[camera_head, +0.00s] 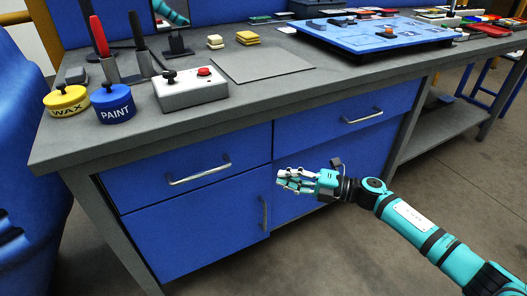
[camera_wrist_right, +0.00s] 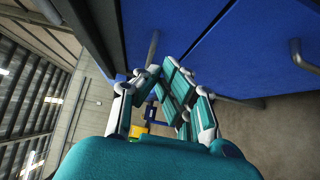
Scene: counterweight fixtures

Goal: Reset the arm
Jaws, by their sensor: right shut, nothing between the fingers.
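My right arm (camera_head: 415,215) comes in from the lower right in the head view. Its teal and white right gripper (camera_head: 285,180) is shut and empty, in front of the blue cabinet doors below the worktop. In the right wrist view the gripper (camera_wrist_right: 165,85) shows its fingers in front of the blue cabinet front, with nothing between them. My left gripper is not in view.
The grey workbench (camera_head: 340,85) carries a yellow wax tin (camera_head: 66,102), a blue paint tin (camera_head: 113,104), a control box with a red button (camera_head: 190,90) and a blue board (camera_head: 370,35). Drawer handles (camera_head: 198,172) stick out. The floor at right is clear.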

